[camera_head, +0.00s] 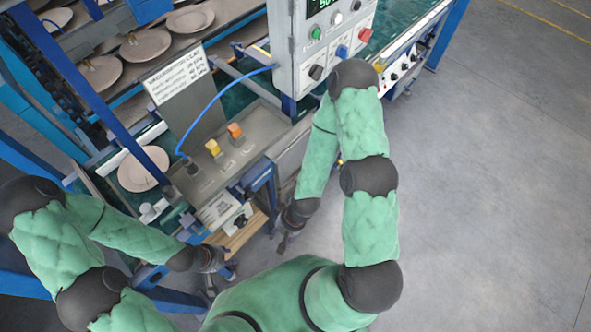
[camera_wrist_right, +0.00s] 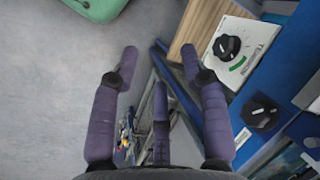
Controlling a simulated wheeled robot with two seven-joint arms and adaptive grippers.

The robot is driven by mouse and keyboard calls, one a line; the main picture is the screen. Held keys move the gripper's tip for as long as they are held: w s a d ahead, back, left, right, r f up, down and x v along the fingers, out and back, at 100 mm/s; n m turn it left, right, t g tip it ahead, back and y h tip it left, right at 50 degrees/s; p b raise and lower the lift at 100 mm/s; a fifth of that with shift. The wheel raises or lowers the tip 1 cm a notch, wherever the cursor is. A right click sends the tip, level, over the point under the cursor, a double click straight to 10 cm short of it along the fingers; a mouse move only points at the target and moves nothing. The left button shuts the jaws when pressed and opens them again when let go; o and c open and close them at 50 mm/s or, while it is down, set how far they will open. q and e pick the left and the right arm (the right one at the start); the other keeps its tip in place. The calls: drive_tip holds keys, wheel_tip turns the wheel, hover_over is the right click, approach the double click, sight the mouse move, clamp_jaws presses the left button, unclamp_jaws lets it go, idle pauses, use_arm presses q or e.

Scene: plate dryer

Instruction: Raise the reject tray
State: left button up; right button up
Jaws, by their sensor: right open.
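No part is clearly marked as the reject tray, and I cannot tell which one it is. A white box with a black knob (camera_head: 240,220) and green scale stands near a wooden board (camera_head: 236,241) at the machine's front. In the right wrist view the knob (camera_wrist_right: 228,47) lies to the right of the fingers and the wooden board (camera_wrist_right: 205,28) is beyond them. My right gripper (camera_wrist_right: 160,68) is open and empty, pointing down; its fingers are apart from the knob. My left gripper (camera_head: 229,271) is low at the machine's front, too small to read.
A second black knob (camera_wrist_right: 260,113) is on the blue panel. A control box (camera_head: 330,45) with coloured buttons stands above my right arm. Pink plates (camera_head: 143,168) lie on the machine. Yellow and orange switches (camera_head: 235,131) sit on its grey top. Clear floor (camera_head: 480,190) is at right.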

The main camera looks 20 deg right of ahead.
drive_tip(key=w+d+f+n+t+b, duration=0.8)
drive_tip(key=w+d+f+n+b, duration=0.3)
drive_tip(key=w, duration=0.5)
drive_tip(key=d+f+n+t+y+b, duration=0.1)
drive_tip(key=d+f+n+t+b, duration=0.15)
drive_tip(key=d+n+b, duration=0.4)
drive_tip(key=d+f+n+t+y+b, duration=0.1)
drive_tip(key=d+f+n+t+b, duration=0.2)
drive_tip(key=d+n, duration=0.55)
drive_tip(key=shift+m+t, duration=0.25)
drive_tip(key=shift+m, duration=0.25)
drive_tip(key=b+x, duration=0.1)
drive_tip(key=x, duration=0.2)
drive_tip(key=b+x, duration=0.1)
drive_tip(key=x, duration=0.2)
drive_tip(key=r+b+x, duration=0.1)
drive_tip(key=x, duration=0.2)
drive_tip(key=shift+w+d+b, duration=0.25)
drive_tip(key=shift+w+b, duration=0.1)
drive_tip(key=shift+w, duration=0.15)
clamp_jaws()
